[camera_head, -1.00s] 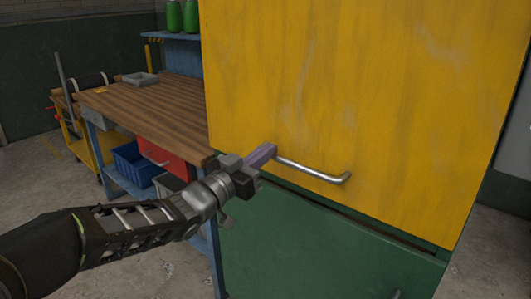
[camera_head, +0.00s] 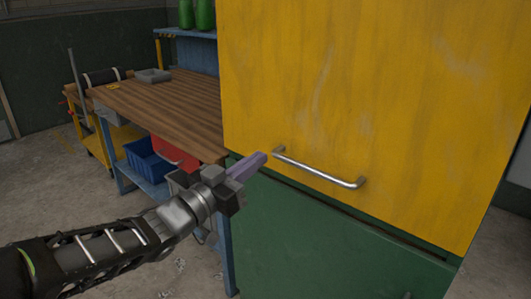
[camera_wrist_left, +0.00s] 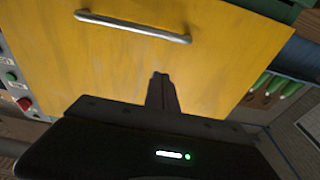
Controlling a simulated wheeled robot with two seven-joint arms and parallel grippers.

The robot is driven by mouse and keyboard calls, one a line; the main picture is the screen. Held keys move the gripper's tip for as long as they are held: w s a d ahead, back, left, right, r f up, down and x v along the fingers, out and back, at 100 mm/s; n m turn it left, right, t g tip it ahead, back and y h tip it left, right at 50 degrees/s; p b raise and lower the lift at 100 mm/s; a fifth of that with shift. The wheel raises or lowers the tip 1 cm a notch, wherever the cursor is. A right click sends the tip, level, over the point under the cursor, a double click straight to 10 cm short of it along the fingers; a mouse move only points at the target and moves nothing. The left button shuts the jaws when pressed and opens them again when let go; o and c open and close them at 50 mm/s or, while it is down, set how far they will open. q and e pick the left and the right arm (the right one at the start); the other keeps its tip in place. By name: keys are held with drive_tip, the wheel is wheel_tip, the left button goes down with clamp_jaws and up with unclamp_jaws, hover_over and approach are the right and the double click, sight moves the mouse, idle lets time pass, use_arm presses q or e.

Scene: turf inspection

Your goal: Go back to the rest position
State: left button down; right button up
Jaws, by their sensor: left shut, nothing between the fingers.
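My left gripper (camera_head: 248,166) is shut and empty, its purple-grey fingers together. It is just left of the silver handle (camera_head: 320,170) on the yellow cabinet door (camera_head: 370,90), apart from it. In the left wrist view the shut fingers (camera_wrist_left: 161,80) point at the yellow door (camera_wrist_left: 215,75), with the handle (camera_wrist_left: 132,26) beyond them at the upper left. The yellow door appears closed above the green lower front (camera_head: 310,240). My right gripper is not in view.
A workbench with a wooden top (camera_head: 160,105) stands left of the cabinet, close behind my left arm. A blue bin (camera_head: 146,160) and a red drawer (camera_head: 174,153) are under it. Green bottles (camera_head: 196,14) stand on a shelf behind. Open floor (camera_head: 45,185) lies at the left.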

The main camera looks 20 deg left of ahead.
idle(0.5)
